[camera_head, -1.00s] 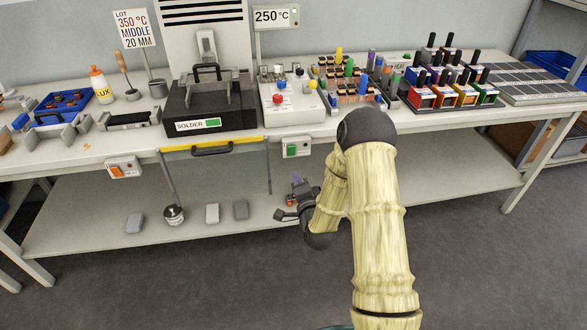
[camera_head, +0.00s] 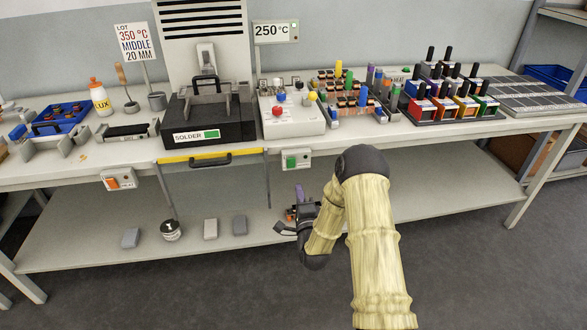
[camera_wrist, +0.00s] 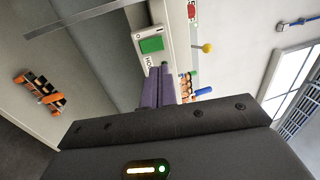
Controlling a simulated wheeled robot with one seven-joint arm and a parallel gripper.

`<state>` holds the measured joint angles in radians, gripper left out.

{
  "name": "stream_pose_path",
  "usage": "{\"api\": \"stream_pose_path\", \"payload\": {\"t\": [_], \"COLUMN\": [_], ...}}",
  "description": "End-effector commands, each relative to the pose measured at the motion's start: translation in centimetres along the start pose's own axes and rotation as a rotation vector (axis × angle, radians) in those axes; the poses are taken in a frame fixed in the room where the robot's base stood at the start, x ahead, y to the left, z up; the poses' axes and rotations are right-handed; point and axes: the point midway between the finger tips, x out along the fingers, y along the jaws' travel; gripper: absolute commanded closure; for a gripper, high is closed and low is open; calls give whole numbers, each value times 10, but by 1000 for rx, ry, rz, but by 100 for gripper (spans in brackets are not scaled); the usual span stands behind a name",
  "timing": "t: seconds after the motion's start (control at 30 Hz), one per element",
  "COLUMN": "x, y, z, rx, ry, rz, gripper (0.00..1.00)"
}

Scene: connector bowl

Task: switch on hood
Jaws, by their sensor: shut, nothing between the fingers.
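The hood (camera_head: 202,40) is a tall pale panel with dark slots behind the solder station. A white switch box with a green rocker (camera_head: 291,161) is on the bench's front edge. In the wrist view the green rocker (camera_wrist: 151,45) is close, beside a partly hidden label that seems to read "HOO". My gripper (camera_head: 299,190) is below the switch box in the head view. Its purple fingers (camera_wrist: 163,72) are shut and empty, pointing toward the box, with their tips beside the label. I cannot tell whether they touch the box. Whether the rocker is on is unclear.
Another box with an orange switch (camera_head: 118,178) is on the bench edge to the left. A yellow bar and a dark handle (camera_head: 210,159) stick out between them. The lower shelf (camera_head: 75,253) holds several small blocks and a weight. Floor in front is clear.

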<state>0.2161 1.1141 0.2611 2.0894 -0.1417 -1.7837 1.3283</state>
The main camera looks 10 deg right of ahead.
Motion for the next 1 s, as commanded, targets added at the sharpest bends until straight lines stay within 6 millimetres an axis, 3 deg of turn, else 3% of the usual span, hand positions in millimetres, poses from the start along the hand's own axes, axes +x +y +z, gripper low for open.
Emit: {"api": "stream_pose_path", "payload": {"t": [0.5, 0.7, 1.0], "x": [86, 102, 103], "y": [0, 0, 0], "z": [0, 1, 0], "rx": [-1, 0, 0], "ry": [-1, -1, -1], "rz": [-2, 0, 2], "gripper": [100, 100, 100]}}
